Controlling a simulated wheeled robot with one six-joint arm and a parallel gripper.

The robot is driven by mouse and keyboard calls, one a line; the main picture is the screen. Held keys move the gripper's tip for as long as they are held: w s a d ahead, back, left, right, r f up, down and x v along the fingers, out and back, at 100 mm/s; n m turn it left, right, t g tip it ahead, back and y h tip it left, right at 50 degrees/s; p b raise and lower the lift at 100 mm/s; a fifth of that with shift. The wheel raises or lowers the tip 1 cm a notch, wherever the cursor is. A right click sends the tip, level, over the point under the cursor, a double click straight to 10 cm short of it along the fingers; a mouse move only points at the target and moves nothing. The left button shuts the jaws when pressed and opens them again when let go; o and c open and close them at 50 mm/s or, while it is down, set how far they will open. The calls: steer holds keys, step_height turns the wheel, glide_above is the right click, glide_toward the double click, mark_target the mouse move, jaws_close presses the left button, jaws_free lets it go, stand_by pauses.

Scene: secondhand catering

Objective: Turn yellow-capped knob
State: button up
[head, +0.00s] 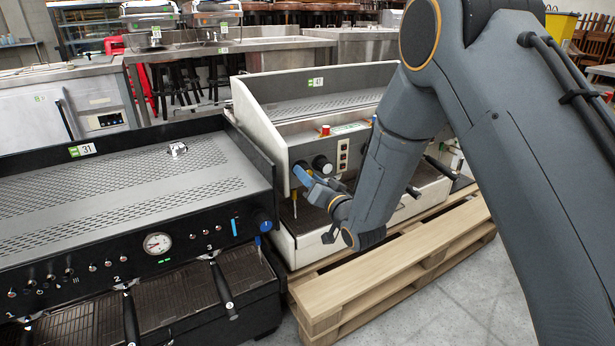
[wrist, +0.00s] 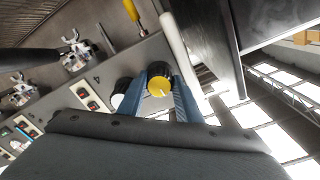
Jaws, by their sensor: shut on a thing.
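The yellow-capped knob (wrist: 160,87) is black with a yellow face and a pale pointer line. It sits at the end of the white coffee machine's front panel (head: 346,150). In the wrist view the two blue fingers of my gripper (wrist: 160,92) are on either side of it, shut on it. In the head view my gripper (head: 306,180) is at the left end of that panel, and its fingers hide the knob. A white-capped black knob (head: 322,164) is just beside it and also shows in the wrist view (wrist: 119,97).
A yellow-gripped wand (head: 294,204) hangs close below my gripper. A black coffee machine (head: 120,205) stands close on the left. The white machine rests on a wooden pallet (head: 400,258). Portafilter handles (head: 440,166) stick out on the right. Bare floor (head: 445,295) lies in front.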

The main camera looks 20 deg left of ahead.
steer(key=shift+w+n, duration=0.1)
steer(key=shift+n, duration=8)
steer(key=o, duration=1)
steer(key=shift+o, duration=0.2)
steer(key=shift+d, duration=0.1)
steer(key=p+v, duration=0.1)
steer(key=v, duration=0.6)
steer(key=shift+s+d+f, duration=0.2)
steer(key=shift+s+d, duration=0.05)
steer(key=shift+d, duration=0.05)
